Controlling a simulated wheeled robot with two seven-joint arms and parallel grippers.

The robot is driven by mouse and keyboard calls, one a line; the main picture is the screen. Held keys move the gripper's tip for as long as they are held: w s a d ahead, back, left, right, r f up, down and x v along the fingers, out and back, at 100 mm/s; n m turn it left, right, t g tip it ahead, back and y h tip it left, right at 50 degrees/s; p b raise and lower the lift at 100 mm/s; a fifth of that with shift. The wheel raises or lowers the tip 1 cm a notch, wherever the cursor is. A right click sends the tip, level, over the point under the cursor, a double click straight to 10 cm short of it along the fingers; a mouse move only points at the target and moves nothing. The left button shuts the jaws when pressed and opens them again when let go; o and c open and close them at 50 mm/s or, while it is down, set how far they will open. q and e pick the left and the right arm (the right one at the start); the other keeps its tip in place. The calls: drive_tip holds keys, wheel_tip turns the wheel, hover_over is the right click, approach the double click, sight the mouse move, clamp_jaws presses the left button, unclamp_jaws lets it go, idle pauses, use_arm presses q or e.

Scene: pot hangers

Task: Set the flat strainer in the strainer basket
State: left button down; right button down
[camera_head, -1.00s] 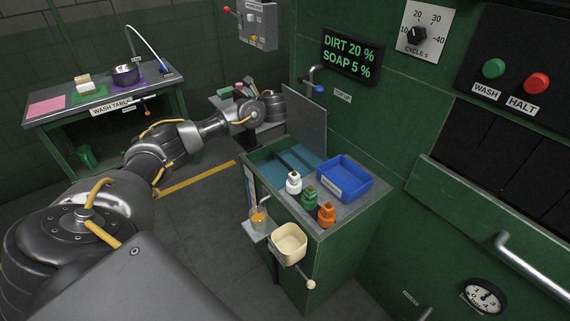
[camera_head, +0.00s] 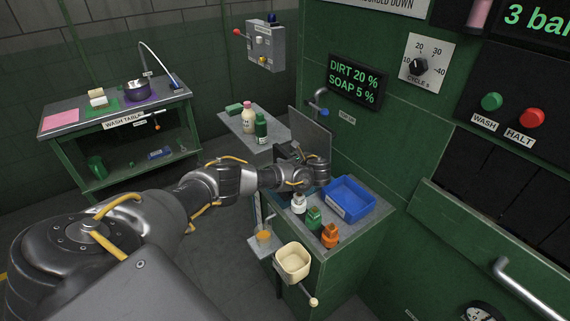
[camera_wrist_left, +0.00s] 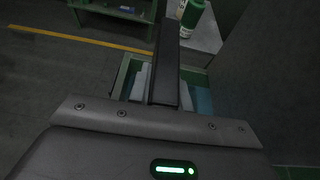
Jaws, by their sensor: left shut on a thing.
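My left gripper (camera_head: 288,154) is over the back of the green counter, beside an upright grey panel (camera_head: 311,137). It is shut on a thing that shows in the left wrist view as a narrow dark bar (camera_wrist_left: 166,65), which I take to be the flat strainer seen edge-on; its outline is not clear. Pale blue surfaces of the counter's basin (camera_wrist_left: 203,101) show below and on both sides of the bar. I cannot make out the strainer basket; my arm hides most of the basin in the head view. My right gripper is not in view.
On the counter stand a blue tray (camera_head: 349,199) and white (camera_head: 298,204), green (camera_head: 313,218) and orange (camera_head: 330,236) bottles. A cream bin (camera_head: 293,262) hangs in front. A shelf behind holds a white bottle (camera_head: 248,119) and a green bottle (camera_head: 261,128).

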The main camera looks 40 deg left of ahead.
use_arm(q)
wheel_tip(320, 180, down, 2)
drive_tip(key=shift+a+f, duration=0.1)
